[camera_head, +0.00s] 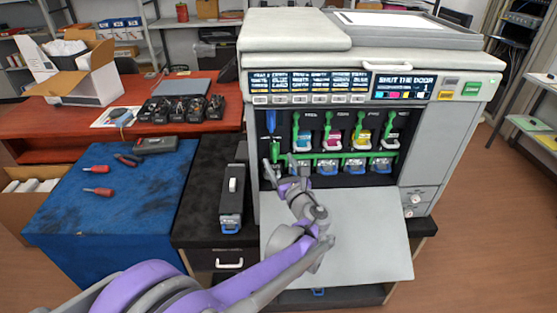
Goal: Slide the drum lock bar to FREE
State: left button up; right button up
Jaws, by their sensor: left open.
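The printer (295,32) stands with its front door (345,235) folded down. Inside, a green bar (340,154), which looks like the drum lock bar, runs across below the row of toner cartridges. The lettering beside it is too small to read, so I cannot tell its setting. My left gripper (277,164) is open at the left end of the bay, near the bar's left end. It partly hides that corner, and I cannot tell whether it touches the bar. My right gripper is not in view.
A black cartridge-like unit (232,197) stands on the dark cabinet left of the printer. Red screwdrivers (98,191) lie on the blue mat (75,225). Several black units (180,108) sit on the red desk. The lowered door lies under my left forearm. The printer display reads "SHUT THE DOOR".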

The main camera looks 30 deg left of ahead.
pick_arm(q)
jog(key=shift+v, duration=1.9)
